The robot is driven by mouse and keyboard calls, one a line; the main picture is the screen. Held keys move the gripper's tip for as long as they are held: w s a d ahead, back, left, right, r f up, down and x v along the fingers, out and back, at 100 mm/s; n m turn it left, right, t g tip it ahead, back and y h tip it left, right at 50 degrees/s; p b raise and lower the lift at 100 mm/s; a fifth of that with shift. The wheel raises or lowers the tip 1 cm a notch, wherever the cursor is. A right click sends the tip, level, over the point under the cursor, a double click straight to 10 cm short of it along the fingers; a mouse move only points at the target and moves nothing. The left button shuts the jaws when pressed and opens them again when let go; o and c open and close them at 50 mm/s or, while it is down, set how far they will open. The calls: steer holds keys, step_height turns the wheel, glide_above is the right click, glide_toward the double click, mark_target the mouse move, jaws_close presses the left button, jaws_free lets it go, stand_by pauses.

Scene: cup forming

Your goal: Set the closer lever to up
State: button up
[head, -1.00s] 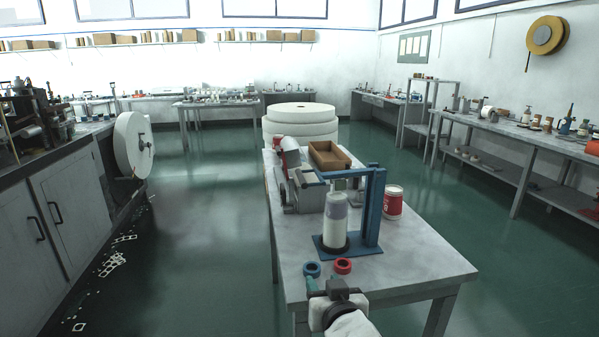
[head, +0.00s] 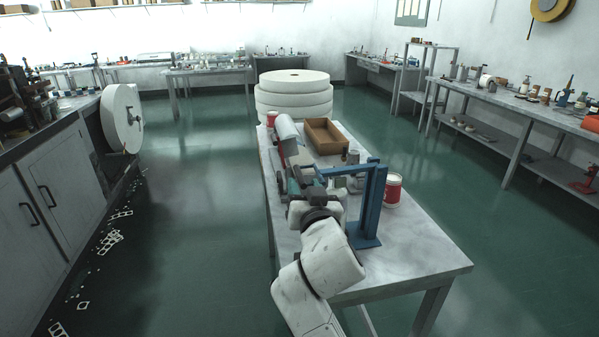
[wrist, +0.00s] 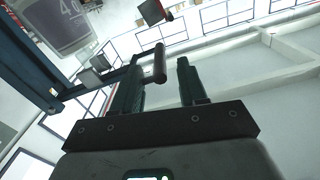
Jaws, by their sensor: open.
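The blue closer frame (head: 372,205) stands on the near table, with its upper arm reaching left over the work. In the wrist view the blue frame (wrist: 25,60) fills the left side. A dark cylindrical handle (wrist: 160,63), which looks like the closer lever's grip, sits on a thin bar running toward the frame. My gripper (wrist: 158,85) is open, with its green fingers on either side of the handle's lower end; contact cannot be told.
A brown open box (head: 325,135) and a red-and-white tub (head: 392,190) stand on the grey table (head: 415,255). A machine with a grey cylinder (head: 287,135) lies just beyond my gripper. The table's front right is clear.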

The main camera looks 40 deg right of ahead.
mark_target(300, 173)
steer(key=shift+p+x, duration=0.4)
steer(key=shift+x, duration=2.2)
steer(key=shift+c, duration=0.2)
jaws_close()
